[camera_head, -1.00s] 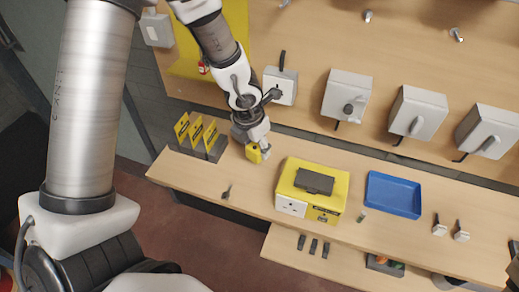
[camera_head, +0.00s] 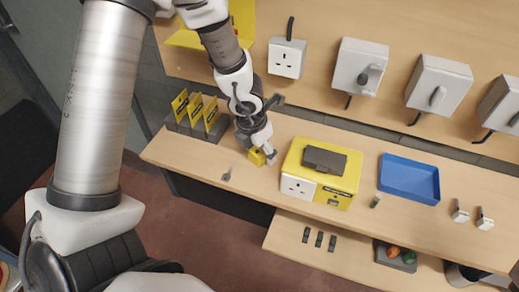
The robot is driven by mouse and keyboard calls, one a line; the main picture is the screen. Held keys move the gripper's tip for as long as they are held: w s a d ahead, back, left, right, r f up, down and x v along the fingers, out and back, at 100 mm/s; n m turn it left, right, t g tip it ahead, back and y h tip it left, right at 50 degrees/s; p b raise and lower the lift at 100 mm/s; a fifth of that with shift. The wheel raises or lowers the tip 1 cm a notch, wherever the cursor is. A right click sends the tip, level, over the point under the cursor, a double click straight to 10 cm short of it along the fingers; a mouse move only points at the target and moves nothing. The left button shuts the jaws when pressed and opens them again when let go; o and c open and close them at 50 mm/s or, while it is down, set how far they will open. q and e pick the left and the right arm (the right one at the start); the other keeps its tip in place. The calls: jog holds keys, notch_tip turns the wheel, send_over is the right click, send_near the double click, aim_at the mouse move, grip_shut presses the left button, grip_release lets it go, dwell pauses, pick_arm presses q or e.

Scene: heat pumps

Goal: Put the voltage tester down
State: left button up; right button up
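The voltage tester (camera_head: 256,158) is a small yellow block at the tip of my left gripper (camera_head: 264,152). It is low over or on the wooden bench, left of the yellow box with a white socket. The gripper points down and hides part of the tester. One grey fingertip shows to the right of the tester. I cannot tell whether the fingers still grip it or whether it rests fully on the bench. My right gripper does not show.
The yellow socket box (camera_head: 346,183) stands close on the right, with a blue tray (camera_head: 409,179) beyond it. Yellow cards in a grey holder (camera_head: 216,130) stand at the left. A small dark tool (camera_head: 227,174) lies in front. Wall boxes (camera_head: 361,66) line the back panel.

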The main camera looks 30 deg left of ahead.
aim_at(253, 155)
pick_arm(q)
notch_tip(253, 155, up, 12)
jog(key=s+p, duration=0.2)
jog(key=p, duration=0.5)
jog(key=shift+s+a+p, duration=0.2)
jog(key=shift+p, duration=0.15)
